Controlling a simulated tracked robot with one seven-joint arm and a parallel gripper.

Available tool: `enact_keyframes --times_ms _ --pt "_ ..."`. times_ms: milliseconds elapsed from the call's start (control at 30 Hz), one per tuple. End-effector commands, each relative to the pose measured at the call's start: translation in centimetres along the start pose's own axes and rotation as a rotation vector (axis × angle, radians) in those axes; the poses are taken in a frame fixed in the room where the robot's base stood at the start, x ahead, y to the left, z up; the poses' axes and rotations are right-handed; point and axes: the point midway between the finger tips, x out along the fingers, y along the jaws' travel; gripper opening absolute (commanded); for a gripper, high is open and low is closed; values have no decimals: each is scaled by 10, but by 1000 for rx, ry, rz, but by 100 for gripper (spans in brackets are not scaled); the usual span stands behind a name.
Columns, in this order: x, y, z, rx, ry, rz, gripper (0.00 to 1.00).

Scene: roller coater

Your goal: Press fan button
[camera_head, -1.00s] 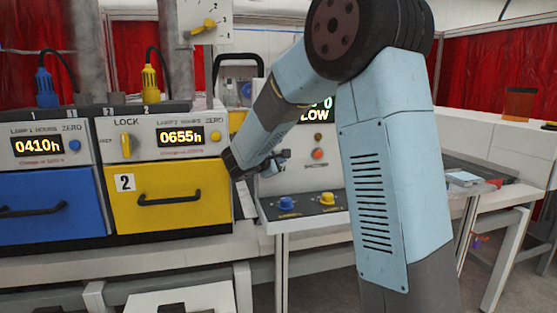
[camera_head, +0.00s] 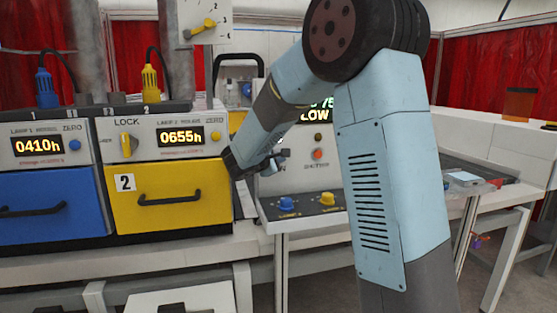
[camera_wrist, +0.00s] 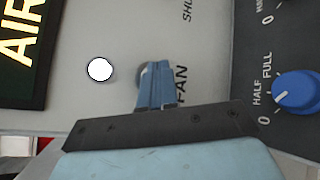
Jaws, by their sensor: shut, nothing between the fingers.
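My gripper (camera_wrist: 154,84) is shut and empty, its blue fingers pointing at the pale control panel (camera_wrist: 215,40). In the wrist view the word FAN is printed just right of the fingers. A round grey part (camera_wrist: 140,75), apparently the fan button, shows at the fingertips and is mostly hidden by them. I cannot tell whether they touch it. A bright white round lamp (camera_wrist: 100,69) is left of the fingertips. In the head view my gripper (camera_head: 279,158) is in front of the panel, left of an orange button (camera_head: 318,154).
A lit display (camera_head: 315,116) reading LOW is partly behind my arm. Below the panel are a blue knob (camera_head: 286,204) and a yellow knob (camera_head: 327,199). The yellow drawer (camera_head: 170,200) with a black handle stands close left of my gripper.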

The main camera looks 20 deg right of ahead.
Motion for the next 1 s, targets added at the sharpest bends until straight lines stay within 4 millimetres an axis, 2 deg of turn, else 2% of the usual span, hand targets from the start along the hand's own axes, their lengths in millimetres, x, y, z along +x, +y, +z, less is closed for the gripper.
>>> enact_keyframes --times_ms 467,1000 --pt "1 1 -1 0 0 0 0" --pt "-10 -8 8 1 -1 0 0"
